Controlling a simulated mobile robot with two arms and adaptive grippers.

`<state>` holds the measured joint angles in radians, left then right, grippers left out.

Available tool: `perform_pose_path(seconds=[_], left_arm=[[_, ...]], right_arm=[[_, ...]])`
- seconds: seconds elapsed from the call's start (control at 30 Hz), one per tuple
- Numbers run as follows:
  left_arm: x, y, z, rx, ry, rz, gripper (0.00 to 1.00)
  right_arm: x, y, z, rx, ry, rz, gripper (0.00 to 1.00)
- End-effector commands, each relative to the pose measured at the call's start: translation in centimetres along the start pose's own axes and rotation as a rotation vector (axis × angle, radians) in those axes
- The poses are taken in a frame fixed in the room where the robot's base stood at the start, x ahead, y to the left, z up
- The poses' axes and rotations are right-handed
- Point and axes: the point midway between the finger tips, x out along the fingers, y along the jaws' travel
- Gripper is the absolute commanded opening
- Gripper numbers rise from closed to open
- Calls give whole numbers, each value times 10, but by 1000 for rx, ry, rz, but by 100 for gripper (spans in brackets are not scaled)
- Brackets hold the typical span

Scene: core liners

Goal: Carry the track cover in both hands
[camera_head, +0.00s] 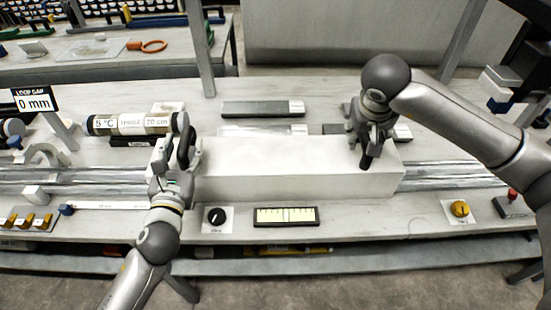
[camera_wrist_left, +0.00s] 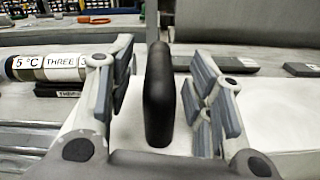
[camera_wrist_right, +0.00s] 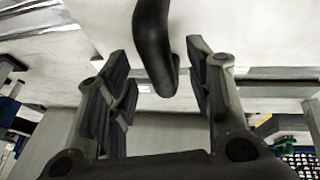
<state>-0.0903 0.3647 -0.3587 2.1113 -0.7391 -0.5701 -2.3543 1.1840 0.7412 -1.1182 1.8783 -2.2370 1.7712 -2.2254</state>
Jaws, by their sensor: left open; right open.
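The track cover (camera_head: 290,180) is a long white box lying over the clear rails on the bench. It has a black handle near each end. My left gripper (camera_head: 180,150) is at the cover's left end. In the left wrist view, the left handle (camera_wrist_left: 159,95) stands upright between the open fingers (camera_wrist_left: 165,90), with a gap on both sides. My right gripper (camera_head: 369,150) is over the cover's right end. In the right wrist view, the right handle (camera_wrist_right: 156,45) reaches between the open fingers (camera_wrist_right: 160,85). Neither gripper is closed on a handle.
A labelled tube (camera_head: 130,123) lies behind my left gripper. A sign reading 0 mm (camera_head: 35,100) stands at the far left. Grey blocks (camera_head: 262,108) lie behind the cover.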

Motion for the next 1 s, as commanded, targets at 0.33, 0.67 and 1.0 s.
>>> perform_pose_path(seconds=[0.33, 0.67, 1.0], left_arm=[[23, 0, 0, 0, 0, 0, 48], [23, 0, 0, 0, 0, 0, 36], [23, 0, 0, 0, 0, 0, 0]], right_arm=[[23, -1, 0, -1, 0, -2, 48], [23, -1, 0, -1, 0, -1, 36], [22, 0, 0, -1, 1, -1, 0]])
